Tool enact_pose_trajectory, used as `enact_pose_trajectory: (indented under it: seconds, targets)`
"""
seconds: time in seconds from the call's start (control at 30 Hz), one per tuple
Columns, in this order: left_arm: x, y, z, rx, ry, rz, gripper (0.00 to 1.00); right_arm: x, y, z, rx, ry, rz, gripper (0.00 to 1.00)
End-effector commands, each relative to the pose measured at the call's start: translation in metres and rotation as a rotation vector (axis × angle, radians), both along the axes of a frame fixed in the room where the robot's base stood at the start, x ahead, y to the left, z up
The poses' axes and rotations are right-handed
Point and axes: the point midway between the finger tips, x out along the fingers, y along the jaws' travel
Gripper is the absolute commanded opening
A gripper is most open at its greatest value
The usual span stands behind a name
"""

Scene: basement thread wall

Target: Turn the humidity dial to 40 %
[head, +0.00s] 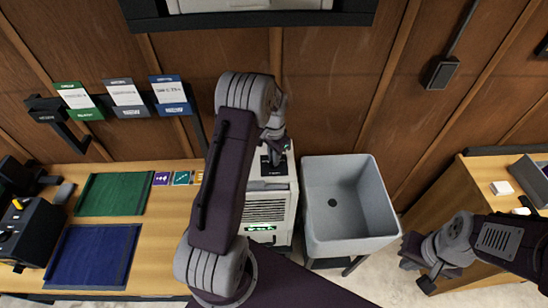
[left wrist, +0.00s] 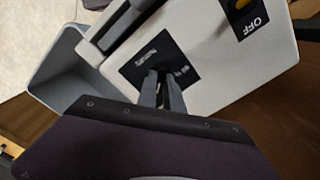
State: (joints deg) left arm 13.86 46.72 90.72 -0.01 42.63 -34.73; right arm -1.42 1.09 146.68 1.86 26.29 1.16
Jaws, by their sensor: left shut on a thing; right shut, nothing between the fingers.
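The white dehumidifier (head: 281,208) stands between the desk and the sink, with a lit green display (head: 262,227) on its front. A black dial panel (left wrist: 138,66) with small white markings is on its top. My left gripper (head: 272,158) is over the top of the machine; in the left wrist view its fingers (left wrist: 161,80) point down onto the panel. They are shut on the humidity dial, which they hide; its setting cannot be read. My right gripper (head: 418,277) is shut and empty, low at the right, away from the machine.
A grey sink (head: 312,225) is directly right of the machine. At the left, a wooden desk (head: 160,215) carries a green mat (head: 115,194) and a blue mat (head: 92,255).

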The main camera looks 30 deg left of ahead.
Motion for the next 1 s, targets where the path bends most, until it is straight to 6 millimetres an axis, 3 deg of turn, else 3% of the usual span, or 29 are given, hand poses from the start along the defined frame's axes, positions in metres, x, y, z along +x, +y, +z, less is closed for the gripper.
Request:
enact_pose_trajectory:
  seconds: [0.33, 0.87, 0.9, 0.97, 1.0]
  targets:
    - [0.0022, 0.0005, 0.0018, 0.002, -0.007, -0.126, 0.00, 0.0000, 0.0000, 0.0011, 0.000, 0.000, 0.000, 0.00]
    - [0.0024, 0.0006, 0.0019, 0.002, -0.007, -0.150, 0.00, 0.0000, 0.0000, 0.0012, 0.000, 0.000, 0.000, 0.00]
    - [0.0025, 0.0006, 0.0019, 0.002, -0.008, -0.150, 0.14, 0.0000, 0.0000, 0.0012, 0.000, 0.000, 0.000, 0.00]
    - [0.0023, 0.0005, 0.0019, 0.002, -0.007, -0.150, 0.30, 0.0000, 0.0000, 0.0012, 0.000, 0.000, 0.000, 0.00]
    - [0.0021, 0.0005, 0.0017, 0.002, -0.007, -0.150, 0.33, 0.0000, 0.0000, 0.0011, 0.000, 0.000, 0.000, 0.00]
